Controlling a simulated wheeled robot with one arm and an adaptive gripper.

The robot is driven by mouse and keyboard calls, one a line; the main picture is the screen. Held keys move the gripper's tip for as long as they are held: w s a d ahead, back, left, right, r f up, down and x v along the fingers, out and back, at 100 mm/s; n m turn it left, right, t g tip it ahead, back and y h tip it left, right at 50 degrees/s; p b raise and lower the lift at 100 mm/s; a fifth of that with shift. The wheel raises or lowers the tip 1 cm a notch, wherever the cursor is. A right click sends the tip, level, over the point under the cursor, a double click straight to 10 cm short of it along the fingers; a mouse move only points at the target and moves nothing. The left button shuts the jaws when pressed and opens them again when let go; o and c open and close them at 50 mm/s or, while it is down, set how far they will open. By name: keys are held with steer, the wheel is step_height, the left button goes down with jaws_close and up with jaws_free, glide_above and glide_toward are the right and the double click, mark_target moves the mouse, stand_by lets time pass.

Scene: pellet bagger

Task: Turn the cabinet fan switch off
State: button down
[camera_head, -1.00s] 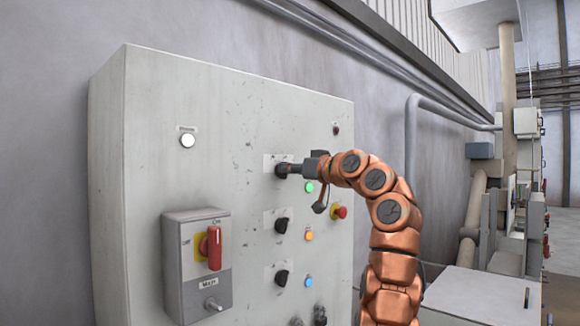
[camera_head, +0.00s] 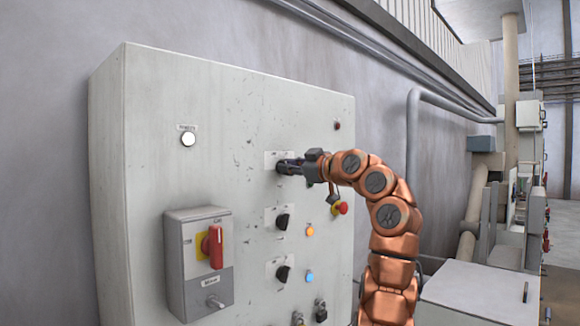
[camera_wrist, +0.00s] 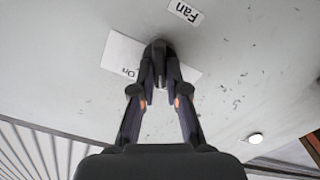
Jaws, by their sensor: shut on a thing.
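The fan switch is a black rotary knob (camera_wrist: 158,47) on a white plate (camera_wrist: 120,50) on the grey cabinet front. In the wrist view a label reading "Fan" (camera_wrist: 186,12) is beside it, and "On" shows on the plate. My gripper (camera_wrist: 160,80) has its two fingers closed around the knob, one on each side. In the head view my gripper (camera_head: 284,166) meets the topmost switch plate (camera_head: 271,157), and the fingers hide most of the knob. The knob's exact angle is hard to read.
Below are two more black knobs (camera_head: 282,221) (camera_head: 283,273), an orange lamp (camera_head: 310,231) and a blue lamp (camera_head: 309,276). A red emergency button (camera_head: 341,207) is close under my wrist. A red-handled main switch (camera_head: 215,246) projects at the lower left.

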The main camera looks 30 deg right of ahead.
stand_by(0.4)
steer(key=c, duration=1.2)
jaws_free()
steer(key=v, duration=1.2)
